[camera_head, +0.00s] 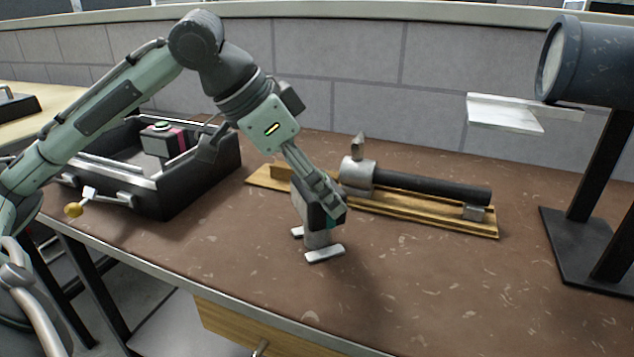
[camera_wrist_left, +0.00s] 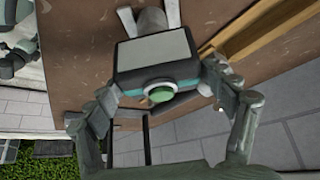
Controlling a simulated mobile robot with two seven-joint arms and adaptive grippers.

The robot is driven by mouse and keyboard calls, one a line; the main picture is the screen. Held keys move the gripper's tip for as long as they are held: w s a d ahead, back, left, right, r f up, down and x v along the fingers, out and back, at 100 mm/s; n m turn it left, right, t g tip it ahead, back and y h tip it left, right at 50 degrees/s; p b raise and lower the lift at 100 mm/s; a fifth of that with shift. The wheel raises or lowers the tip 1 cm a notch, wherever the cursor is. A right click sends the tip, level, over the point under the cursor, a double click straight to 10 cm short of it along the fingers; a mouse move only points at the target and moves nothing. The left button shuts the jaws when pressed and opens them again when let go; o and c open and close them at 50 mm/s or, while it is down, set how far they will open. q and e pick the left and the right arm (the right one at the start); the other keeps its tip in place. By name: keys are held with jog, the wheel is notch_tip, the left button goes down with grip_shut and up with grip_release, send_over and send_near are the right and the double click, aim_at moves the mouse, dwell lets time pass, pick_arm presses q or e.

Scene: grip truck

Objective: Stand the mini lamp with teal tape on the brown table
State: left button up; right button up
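The mini lamp with teal tape (camera_head: 317,238) is upright at the middle of the brown table (camera_head: 215,260), its two pale feet at the tabletop. Whether the feet fully touch the table is hard to tell. My left gripper (camera_head: 325,205) comes down on it from above. In the left wrist view the lamp (camera_wrist_left: 155,55) shows a grey panel, a teal band and a round green button. The fingers of my left gripper (camera_wrist_left: 160,90) lie against both its sides, shut on it. My right gripper is not in view.
A black tray (camera_head: 190,185) at the left holds a similar lamp with pink tape (camera_head: 163,140). Behind my gripper lies a wooden board (camera_head: 430,218) with a dark cylinder (camera_head: 430,188). A large dark lamp on a stand (camera_head: 590,65) is at right. The front right tabletop is clear.

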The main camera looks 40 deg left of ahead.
pick_arm(q)
jog(key=shift+o, duration=0.4)
jog(key=shift+r, duration=0.15)
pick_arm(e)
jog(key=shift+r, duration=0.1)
pick_arm(q)
jog(key=shift+s+a+r, duration=0.1)
jog(key=shift+a+r, duration=0.05)
jog(key=shift+r, duration=0.15)
jog(key=v, duration=1.1)
jog(key=shift+r, duration=0.15)
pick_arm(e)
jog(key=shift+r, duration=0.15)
pick_arm(q)
jog(key=shift+s, duration=0.1)
dwell(1.0)
